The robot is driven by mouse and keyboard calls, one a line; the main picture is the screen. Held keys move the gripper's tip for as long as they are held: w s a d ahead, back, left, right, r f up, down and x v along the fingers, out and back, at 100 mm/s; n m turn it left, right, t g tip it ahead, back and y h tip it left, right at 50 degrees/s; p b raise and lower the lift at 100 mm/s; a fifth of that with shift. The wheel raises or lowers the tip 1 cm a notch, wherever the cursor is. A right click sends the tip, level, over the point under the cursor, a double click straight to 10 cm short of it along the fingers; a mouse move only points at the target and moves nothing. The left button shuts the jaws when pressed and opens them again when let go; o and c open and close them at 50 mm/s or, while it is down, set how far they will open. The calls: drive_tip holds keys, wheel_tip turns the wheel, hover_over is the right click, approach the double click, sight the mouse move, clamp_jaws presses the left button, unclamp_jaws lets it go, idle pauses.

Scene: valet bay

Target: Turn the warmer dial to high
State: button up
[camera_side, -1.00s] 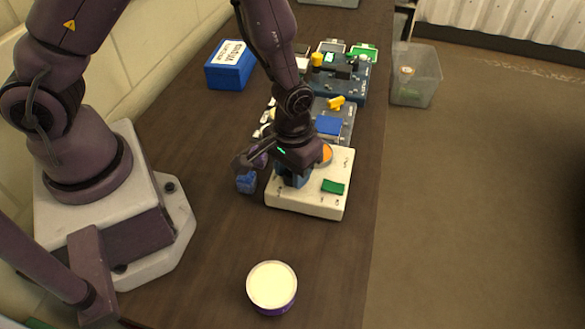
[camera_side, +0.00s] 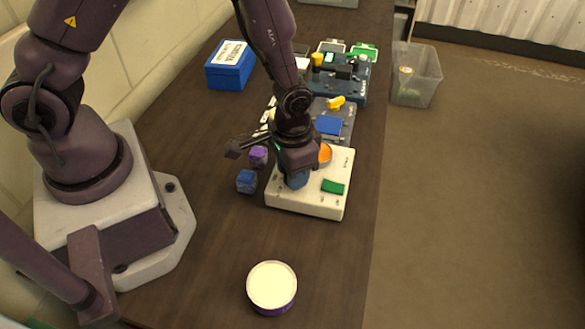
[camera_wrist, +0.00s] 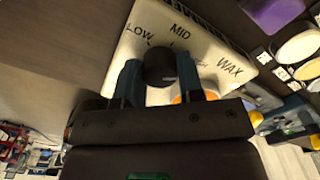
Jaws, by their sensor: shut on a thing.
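The warmer is a cream box (camera_side: 305,205) on the dark bench; its top panel also fills the upper middle of the wrist view (camera_wrist: 207,45), with LOW, MID, a partly hidden HIGH and WAX printed on it. The black round dial (camera_wrist: 160,66) stands on this panel with a short pale mark on its right part; I cannot tell exactly which label the mark meets. My gripper (camera_wrist: 159,78) is shut on the dial, one blue finger on each side. In the side view my gripper (camera_side: 293,180) reaches down onto the box's left part and hides the dial.
A green block (camera_side: 333,187) and an orange round piece (camera_side: 325,154) are on the warmer. A blue cube (camera_side: 246,181) and a purple cube (camera_side: 258,156) lie just left. A white-topped tin (camera_side: 271,285) stands in front. Other devices (camera_side: 343,85) crowd behind; the front bench is mostly clear.

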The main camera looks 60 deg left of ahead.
drive_tip(key=o, duration=0.9)
drive_tip(key=shift+o, duration=0.2)
drive_tip(key=shift+r, duration=0.1)
wheel_tip(320, 180, up, 13)
drive_tip(key=s+a+r+t, duration=0.2)
drive_tip(key=s+r, duration=0.3)
drive_tip(key=r, duration=0.3)
drive_tip(key=s+a+r+t, duration=0.3)
drive_tip(key=s+a+r, duration=0.2)
drive_tip(key=r, duration=0.4)
drive_tip(key=shift+s+a+n+t, duration=0.3)
drive_tip(key=shift+s+n, duration=0.1)
drive_tip(key=shift+s, duration=0.05)
